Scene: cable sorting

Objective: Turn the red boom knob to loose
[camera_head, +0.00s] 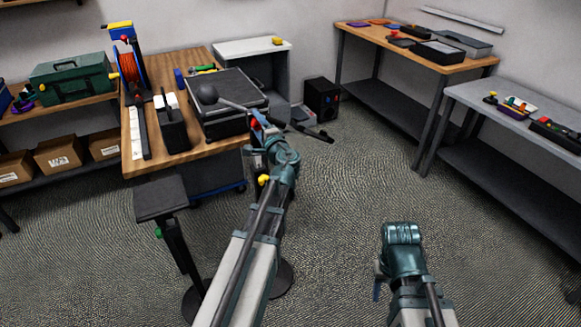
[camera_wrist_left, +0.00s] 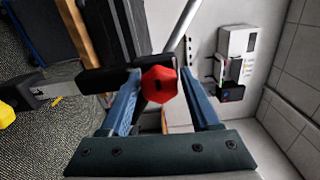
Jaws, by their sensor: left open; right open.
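The red boom knob (camera_wrist_left: 159,85) is faceted, with a small dark slot in its face, and sits on a black clamp block (camera_wrist_left: 103,80) on the boom. In the left wrist view my left gripper (camera_wrist_left: 163,88) is open, with one blue finger on each side of the knob; contact cannot be told. In the head view my left gripper (camera_head: 259,126) is at the table's right edge by the grey boom (camera_head: 232,104); the knob is mostly hidden there. My right gripper (camera_head: 377,290) is low at the lower right, mostly hidden behind its arm, away from the boom.
The wooden table (camera_head: 190,62) carries a black case (camera_head: 222,120), a cable reel (camera_head: 130,68) and a black holder (camera_head: 172,125). A dark stand (camera_head: 160,199) is in front. A grey bench (camera_head: 465,95) lines the right wall.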

